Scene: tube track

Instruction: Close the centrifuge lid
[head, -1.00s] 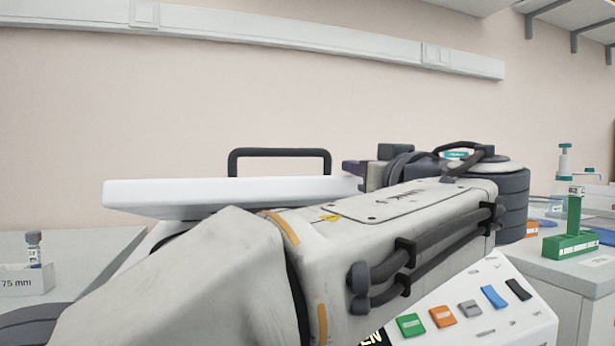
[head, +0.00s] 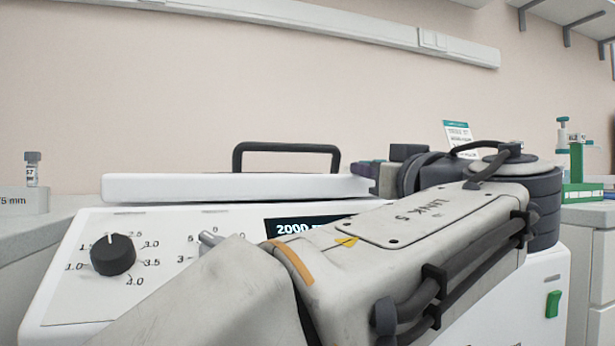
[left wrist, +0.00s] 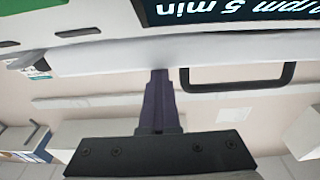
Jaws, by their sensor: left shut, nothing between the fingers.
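The centrifuge's white lid (head: 225,189) lies level across the top of the white centrifuge body (head: 65,300) in the head view, with no clear gap along its visible front edge. Its black handle (head: 285,147) stands up on top. My left gripper (head: 367,170) is at the right end of the lid, mostly hidden behind my arm. In the left wrist view, its purple fingers (left wrist: 160,78) are shut and empty, with their tips at the lid's edge (left wrist: 120,57); whether they touch cannot be told. The handle (left wrist: 236,88) is beside them. My right gripper is out of view.
The centrifuge's front has a black knob (head: 113,256) and a display (head: 300,227), partly covered by my arm. A small vial (head: 33,168) stands at the far left. A green rack (head: 578,180) stands on the right bench.

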